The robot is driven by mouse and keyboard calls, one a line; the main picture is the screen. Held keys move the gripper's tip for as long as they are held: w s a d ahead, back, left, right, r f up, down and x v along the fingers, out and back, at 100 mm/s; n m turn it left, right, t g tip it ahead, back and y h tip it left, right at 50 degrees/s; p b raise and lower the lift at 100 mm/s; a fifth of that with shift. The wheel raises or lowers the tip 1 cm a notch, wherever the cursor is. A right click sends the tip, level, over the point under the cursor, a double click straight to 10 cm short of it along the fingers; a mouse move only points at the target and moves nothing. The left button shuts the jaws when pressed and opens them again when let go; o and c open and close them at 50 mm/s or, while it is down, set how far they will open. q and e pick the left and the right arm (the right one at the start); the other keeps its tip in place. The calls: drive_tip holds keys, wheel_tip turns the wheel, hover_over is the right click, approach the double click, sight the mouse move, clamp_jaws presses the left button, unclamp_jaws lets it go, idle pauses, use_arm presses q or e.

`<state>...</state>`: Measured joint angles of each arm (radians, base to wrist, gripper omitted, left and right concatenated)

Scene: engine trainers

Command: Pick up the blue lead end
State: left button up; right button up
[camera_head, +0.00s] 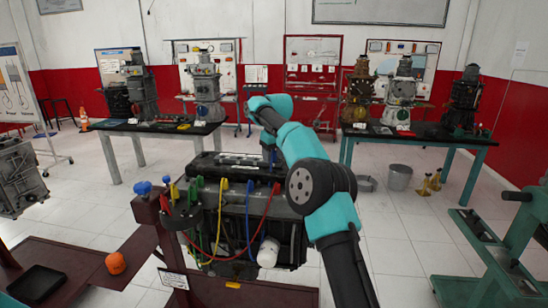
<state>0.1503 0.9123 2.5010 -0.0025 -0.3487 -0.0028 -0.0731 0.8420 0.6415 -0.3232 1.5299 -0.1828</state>
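My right gripper (269,158) points down over the engine top, just above and behind the blue end. It is small and partly hidden by my own teal arm, so its fingers cannot be read. I cannot tell whether it touches anything. My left gripper is not in view.
The dark engine (228,215) sits on a brown stand (150,240). Several coloured clips (192,190) and a blue knob (143,187) crowd its left side. An orange object (115,263) and black tray (36,284) are lower left. A green stand (490,255) is at right.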

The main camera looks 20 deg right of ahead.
sight(273, 151)
clamp_jaws()
drive_tip(key=shift+r, duration=0.2)
idle(0.5)
drive_tip(key=shift+w+r, duration=0.1)
drive_tip(key=shift+r, duration=1.25)
drive_tip(key=shift+s+a+r, duration=0.1)
drive_tip(key=shift+s+r, duration=0.15)
drive_tip(key=shift+r, duration=0.1)
drive_tip(key=shift+s, duration=0.15)
drive_tip(key=s+a, duration=0.3)
drive_tip(key=s, duration=0.4)
drive_tip(key=s+a+r, duration=0.1)
drive_tip(key=s+a, duration=0.2)
drive_tip(key=s, duration=0.4)
drive_tip(key=shift+a+r, duration=0.1)
